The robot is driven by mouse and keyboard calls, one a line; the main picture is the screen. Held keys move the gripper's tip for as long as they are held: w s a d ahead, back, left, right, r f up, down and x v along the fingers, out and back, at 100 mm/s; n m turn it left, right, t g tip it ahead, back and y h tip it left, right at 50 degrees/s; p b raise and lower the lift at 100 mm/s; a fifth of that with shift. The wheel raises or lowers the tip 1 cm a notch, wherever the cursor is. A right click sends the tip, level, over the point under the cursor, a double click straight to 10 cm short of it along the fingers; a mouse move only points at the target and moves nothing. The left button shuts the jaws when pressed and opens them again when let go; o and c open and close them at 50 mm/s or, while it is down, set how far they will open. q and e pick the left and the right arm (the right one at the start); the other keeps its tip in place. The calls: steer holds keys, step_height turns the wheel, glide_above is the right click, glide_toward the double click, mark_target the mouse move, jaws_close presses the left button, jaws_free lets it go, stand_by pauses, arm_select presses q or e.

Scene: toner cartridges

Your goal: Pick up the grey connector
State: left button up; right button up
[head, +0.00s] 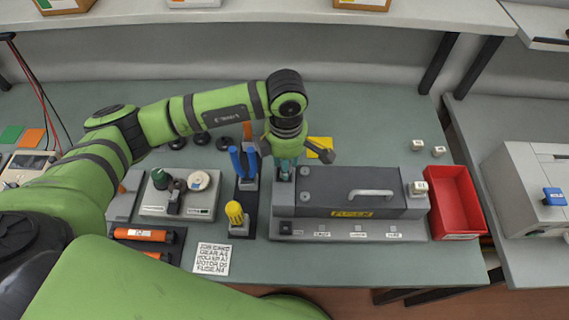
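Small pale grey blocks that look like connectors stand at the right: one (417,145) and another (438,151) lie on the table, and a third (418,188) sits at the right end of the grey fuser unit (352,184). I cannot tell which one is the grey connector. My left gripper (285,168) points down over the left end of the fuser unit, well left of these blocks. A teal piece shows beneath its wrist. Its fingertips are too small and covered to tell whether they are open or shut. My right gripper is not in view.
A red bin (456,204) stands right of the fuser unit. Blue posts (243,162) and a yellow-capped post (235,213) stand close left of the gripper. A yellow sheet (320,148) lies behind. The back right of the table has free room.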

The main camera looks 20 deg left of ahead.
mark_target(290, 170)
arm_select(q)
steer(key=shift+c, duration=0.9)
steer(key=shift+w+r+b, duration=0.1)
steer(key=shift+r+b, duration=0.3)
steer(key=r, duration=0.1)
steer(key=r+b, duration=0.1)
steer(key=d+r+b, duration=0.1)
steer(key=shift+s+r, duration=0.25)
steer(key=shift+r, duration=0.05)
steer(key=s+d+r+b, duration=0.2)
steer(key=d+r+b, duration=0.2)
steer(key=d+r, duration=0.3)
steer(key=d, duration=0.3)
steer(key=shift+s+r, duration=0.15)
steer(key=shift+s, duration=0.25)
steer(key=shift+d+r, duration=0.1)
steer(key=shift+r, duration=1.1)
